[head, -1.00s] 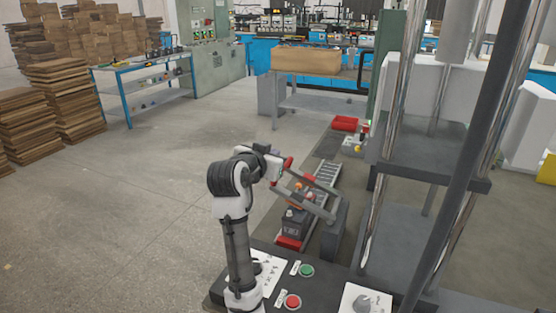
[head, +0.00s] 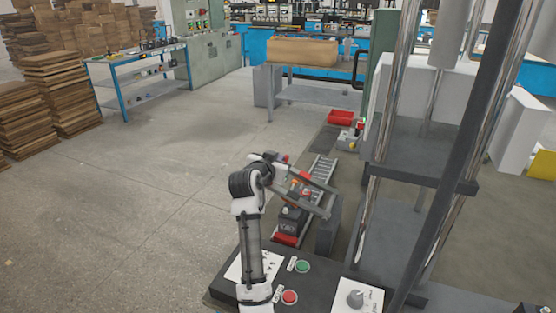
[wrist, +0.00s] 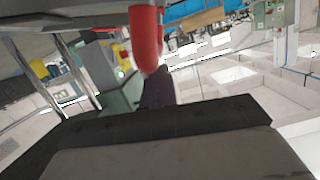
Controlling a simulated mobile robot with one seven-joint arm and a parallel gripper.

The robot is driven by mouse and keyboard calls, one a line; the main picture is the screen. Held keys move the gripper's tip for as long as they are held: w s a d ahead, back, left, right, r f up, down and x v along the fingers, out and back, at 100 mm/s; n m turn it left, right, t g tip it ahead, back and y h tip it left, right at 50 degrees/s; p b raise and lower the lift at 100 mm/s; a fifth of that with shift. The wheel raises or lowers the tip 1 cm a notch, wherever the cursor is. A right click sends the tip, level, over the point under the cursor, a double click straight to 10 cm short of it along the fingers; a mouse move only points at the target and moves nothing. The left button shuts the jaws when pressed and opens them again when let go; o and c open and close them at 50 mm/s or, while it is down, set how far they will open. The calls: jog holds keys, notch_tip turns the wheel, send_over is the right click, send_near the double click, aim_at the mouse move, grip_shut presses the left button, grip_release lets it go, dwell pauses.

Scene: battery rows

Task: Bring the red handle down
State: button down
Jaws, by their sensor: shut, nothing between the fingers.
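The red handle (head: 284,158) shows as a small red spot at the upper end of the grey lever bars (head: 312,180), which slope down right to a dark pivot block (head: 328,225). The lever is raised. In the wrist view the red handle (wrist: 147,40) is a large rounded red bar at top centre. My gripper (head: 272,160) is beside the handle's end in the head view, partly hidden by my arm. In the wrist view my gripper (wrist: 160,115) fills the bottom as dark blocks, shut and empty. Whether it touches the handle I cannot tell.
A dark battery (head: 291,218) stands below the lever on a roller conveyor (head: 320,170). A dark panel with a green button (head: 302,266) and a red button (head: 289,297) lies in front. A press frame (head: 420,160) stands close on the right.

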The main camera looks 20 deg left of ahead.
jog(key=a+f+n+h+b, duration=0.1)
jog(key=a+f+n+b, duration=0.2)
jog(key=f, duration=0.3)
jog(key=shift+a+f, duration=0.15)
jog(key=shift+a, duration=0.05)
